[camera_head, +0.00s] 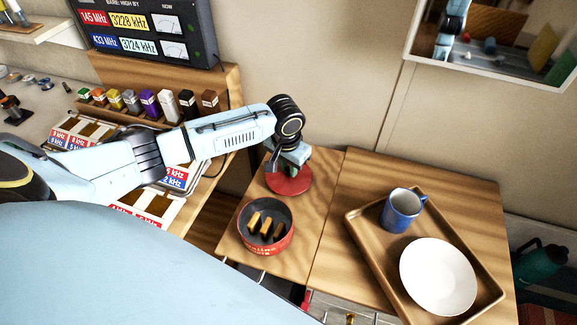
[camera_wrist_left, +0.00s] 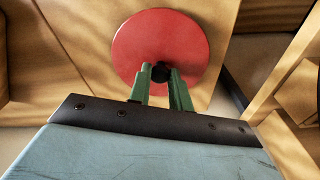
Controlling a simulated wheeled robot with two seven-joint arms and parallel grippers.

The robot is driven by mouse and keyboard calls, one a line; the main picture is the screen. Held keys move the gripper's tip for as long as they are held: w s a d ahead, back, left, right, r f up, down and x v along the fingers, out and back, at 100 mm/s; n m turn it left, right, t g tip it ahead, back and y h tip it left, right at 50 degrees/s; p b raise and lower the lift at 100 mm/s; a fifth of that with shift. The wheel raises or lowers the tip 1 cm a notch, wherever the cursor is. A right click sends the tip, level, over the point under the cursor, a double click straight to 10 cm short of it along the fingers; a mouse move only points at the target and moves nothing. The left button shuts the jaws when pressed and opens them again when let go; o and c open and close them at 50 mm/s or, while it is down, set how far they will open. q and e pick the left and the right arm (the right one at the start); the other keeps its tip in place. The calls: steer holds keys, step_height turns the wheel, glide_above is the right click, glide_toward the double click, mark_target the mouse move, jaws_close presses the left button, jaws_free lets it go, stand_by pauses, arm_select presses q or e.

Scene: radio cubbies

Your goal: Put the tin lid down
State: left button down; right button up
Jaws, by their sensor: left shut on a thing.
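The tin lid (camera_head: 290,183) is a red disc with a dark knob at its centre. My left gripper (camera_head: 283,165) is shut on the knob, with the lid flat beneath it. In the left wrist view the green fingers (camera_wrist_left: 164,78) close on the knob, and the lid (camera_wrist_left: 160,35) is seen from above over wood. I cannot tell whether the lid touches the wooden top. The red round tin (camera_head: 265,245) stands open just in front of the lid, with several yellow and brown pieces inside. My right gripper is not in view.
A wooden tray (camera_head: 352,222) with a blue mug (camera_head: 402,210) and a white plate (camera_head: 438,276) lies to the right. Coloured blocks (camera_head: 150,104) line a shelf behind my left arm. A narrow bare strip of wood (camera_head: 322,205) lies between lid and tray.

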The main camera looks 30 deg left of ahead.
mark_target(287, 179)
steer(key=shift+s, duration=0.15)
arm_select(q)
steer(key=shift+f, duration=0.3)
steer(key=c, duration=1.3)
jaws_free()
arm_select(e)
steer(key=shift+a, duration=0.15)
arm_select(q)
steer(key=shift+r, duration=0.2)
steer(key=r+p, duration=0.1)
steer(key=r, duration=0.3)
steer(key=s+r+p, duration=0.1)
steer(key=r, duration=0.7)
steer(key=shift+s+d+r+p, duration=0.15)
steer(key=shift+p, duration=0.25)
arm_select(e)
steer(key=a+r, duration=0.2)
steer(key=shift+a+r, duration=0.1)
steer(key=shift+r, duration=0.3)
